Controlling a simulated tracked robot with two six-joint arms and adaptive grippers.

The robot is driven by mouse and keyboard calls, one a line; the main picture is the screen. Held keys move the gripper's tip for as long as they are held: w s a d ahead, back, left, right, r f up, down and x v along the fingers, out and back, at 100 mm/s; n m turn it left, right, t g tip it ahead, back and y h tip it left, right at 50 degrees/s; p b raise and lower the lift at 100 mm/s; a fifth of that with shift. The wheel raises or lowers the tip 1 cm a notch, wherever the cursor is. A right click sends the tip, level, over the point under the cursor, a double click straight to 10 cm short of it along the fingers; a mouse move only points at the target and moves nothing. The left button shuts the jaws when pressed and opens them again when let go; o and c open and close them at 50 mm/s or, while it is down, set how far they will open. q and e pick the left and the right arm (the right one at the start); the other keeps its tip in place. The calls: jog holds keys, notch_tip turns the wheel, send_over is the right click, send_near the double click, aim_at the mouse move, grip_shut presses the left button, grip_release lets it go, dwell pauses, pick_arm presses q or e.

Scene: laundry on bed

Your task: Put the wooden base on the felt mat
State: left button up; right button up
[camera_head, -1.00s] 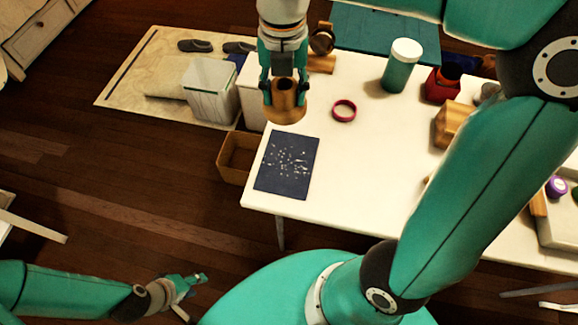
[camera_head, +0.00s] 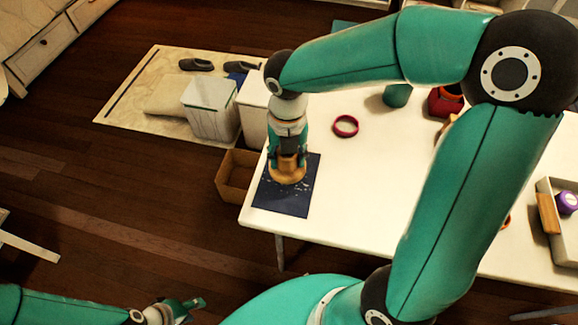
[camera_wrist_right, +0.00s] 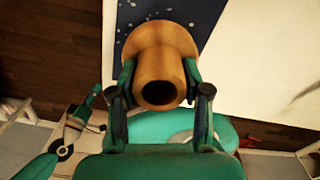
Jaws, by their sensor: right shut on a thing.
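The wooden base (camera_head: 287,172) is a tan, flanged piece with a round hole in its top, seen in the right wrist view (camera_wrist_right: 160,62). My right gripper (camera_head: 287,158) is shut on its narrower upper part, and its two fingers flank it in the right wrist view (camera_wrist_right: 160,95). The dark blue felt mat (camera_head: 283,202), speckled with white, lies at the table's left end. The base is upright over the mat's upper part; I cannot tell whether it touches. My left gripper (camera_head: 187,306) is low at the lower left, away from the table; its jaws are too small to read.
The white table (camera_head: 385,190) has clear room right of the mat. A red ring (camera_head: 345,126) lies behind it. A cardboard box (camera_head: 237,175) and a white bin (camera_head: 209,108) stand left of the table.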

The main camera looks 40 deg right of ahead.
aim_at(288, 168)
jog(key=shift+f+b, duration=0.35)
jog(key=shift+f, duration=1.7)
jog(key=shift+f, duration=0.1)
jog(key=o, duration=1.2)
jog(key=shift+r, duration=0.7)
notch_tip(288, 168, up, 11)
jog(key=shift+f+p, duration=0.1)
jog(key=shift+p, duration=1)
